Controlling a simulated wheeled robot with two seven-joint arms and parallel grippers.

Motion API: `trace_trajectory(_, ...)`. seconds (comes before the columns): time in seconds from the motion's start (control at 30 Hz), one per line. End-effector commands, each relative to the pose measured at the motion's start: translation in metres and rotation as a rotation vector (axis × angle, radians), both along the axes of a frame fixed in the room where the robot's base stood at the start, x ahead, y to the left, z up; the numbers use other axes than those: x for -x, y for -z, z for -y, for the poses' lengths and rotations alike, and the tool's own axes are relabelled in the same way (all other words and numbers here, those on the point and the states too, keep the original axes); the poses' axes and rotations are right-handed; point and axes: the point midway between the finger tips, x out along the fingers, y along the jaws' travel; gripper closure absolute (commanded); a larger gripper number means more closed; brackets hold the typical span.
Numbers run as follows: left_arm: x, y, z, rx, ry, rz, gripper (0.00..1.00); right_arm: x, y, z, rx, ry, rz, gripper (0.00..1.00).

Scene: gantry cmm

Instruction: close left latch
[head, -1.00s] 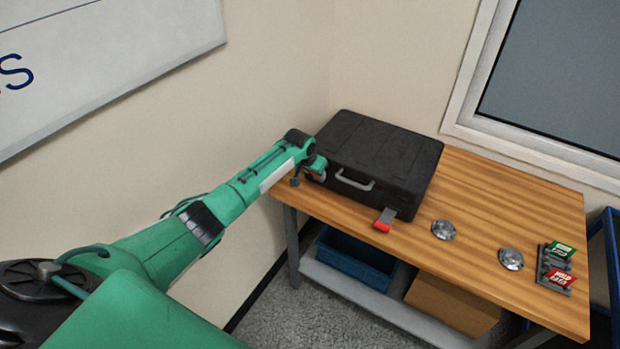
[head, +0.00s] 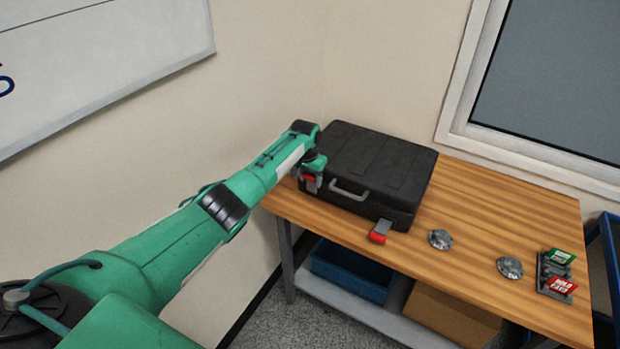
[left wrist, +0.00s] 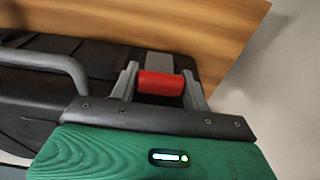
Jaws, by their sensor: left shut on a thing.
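A closed black case (head: 375,165) lies on the wooden bench with its grey handle (head: 350,195) facing the front. The left latch has a red tab (head: 309,178) at the case's front left. My left gripper (head: 311,184) is at that latch. In the left wrist view, the red tab (left wrist: 161,83) lies between the two grey fingers of my left gripper (left wrist: 160,88), which is shut on it. A grey plate of the latch shows behind the tab. The right latch (head: 380,232) sticks out from the case front with its red end outward. My right gripper is not in view.
Two round metal discs (head: 440,239) (head: 510,267) and a rack with green and red cards (head: 556,272) stand on the bench (head: 480,205) to the right. A blue bin (head: 350,268) and a cardboard box (head: 450,312) are on the shelf below. A wall is close on the left.

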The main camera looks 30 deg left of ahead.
Motion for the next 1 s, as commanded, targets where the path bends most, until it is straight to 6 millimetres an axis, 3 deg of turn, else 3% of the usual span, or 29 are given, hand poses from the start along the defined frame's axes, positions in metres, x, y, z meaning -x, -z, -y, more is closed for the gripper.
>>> trace_trajectory(0.13,0.000,-0.001,-0.001,-0.001,0.000,0.002,0.94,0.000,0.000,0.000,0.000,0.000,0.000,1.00)
trace_trajectory(0.17,0.000,-0.001,0.000,-0.001,0.000,0.002,0.51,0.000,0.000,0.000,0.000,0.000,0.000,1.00)
trace_trajectory(0.27,0.000,-0.001,0.000,-0.001,0.000,0.002,0.31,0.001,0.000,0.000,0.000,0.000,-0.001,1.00)
trace_trajectory(0.67,0.000,-0.004,-0.001,0.000,0.000,0.002,0.31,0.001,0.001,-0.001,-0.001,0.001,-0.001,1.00)
trace_trajectory(0.87,0.004,-0.026,-0.001,-0.001,0.001,0.004,0.31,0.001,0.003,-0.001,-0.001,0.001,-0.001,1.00)
trace_trajectory(1.0,0.008,-0.052,-0.001,-0.001,0.001,0.005,0.31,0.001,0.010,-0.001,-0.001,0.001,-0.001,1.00)
